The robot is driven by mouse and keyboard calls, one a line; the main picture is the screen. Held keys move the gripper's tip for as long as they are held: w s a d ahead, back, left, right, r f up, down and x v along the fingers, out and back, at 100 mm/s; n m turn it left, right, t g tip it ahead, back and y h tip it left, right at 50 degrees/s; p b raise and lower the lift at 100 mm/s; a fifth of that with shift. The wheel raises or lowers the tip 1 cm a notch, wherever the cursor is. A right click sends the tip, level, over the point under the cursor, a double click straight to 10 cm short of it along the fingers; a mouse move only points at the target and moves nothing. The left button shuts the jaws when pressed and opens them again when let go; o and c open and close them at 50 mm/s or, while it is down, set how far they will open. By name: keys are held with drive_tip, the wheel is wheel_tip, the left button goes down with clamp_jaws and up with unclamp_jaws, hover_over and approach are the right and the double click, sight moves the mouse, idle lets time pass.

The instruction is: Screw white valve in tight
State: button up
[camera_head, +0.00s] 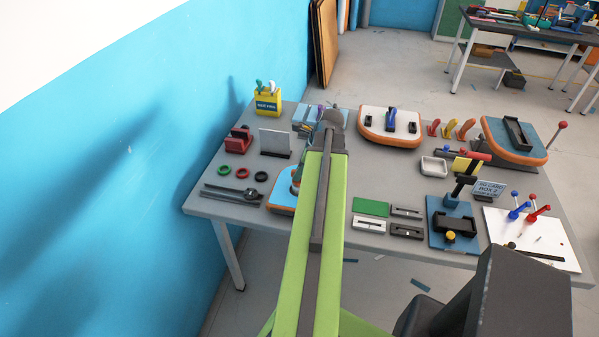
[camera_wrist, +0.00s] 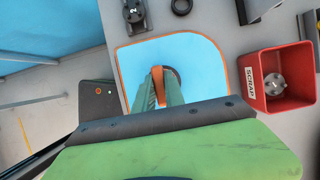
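A blue board (camera_wrist: 207,58) with an orange edge lies under my gripper (camera_wrist: 161,72) in the wrist view. The board also shows in the head view (camera_head: 283,201), partly behind my arm. Whether anything is between the fingertips is hidden. I cannot make out a white valve on the board. A round pale grey part (camera_wrist: 275,84) lies in a red box marked SCRAP (camera_wrist: 258,93); I cannot tell if it is a valve.
Red (camera_head: 224,172), green (camera_head: 242,173) and black rings lie left of the board, near a black tool (camera_head: 231,194). A white board (camera_head: 375,121) with a blue lever lies farther back. Blocks and a blue stand (camera_head: 439,239) fill the right side.

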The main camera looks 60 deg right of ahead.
clamp_jaws()
drive_tip(key=shift+s+a+m+h, duration=0.15)
drive_tip(key=shift+m+h, duration=0.15)
drive_tip(key=shift+m, duration=0.4)
drive_tip(key=shift+m+h, duration=0.4)
drive_tip(key=shift+m, duration=0.6)
drive_tip(key=o, duration=0.6)
unclamp_jaws()
drive_tip(key=shift+o, duration=0.2)
wheel_tip(320, 180, up, 5)
drive_tip(key=p, duration=0.5)
drive_tip(key=shift+r, duration=0.1)
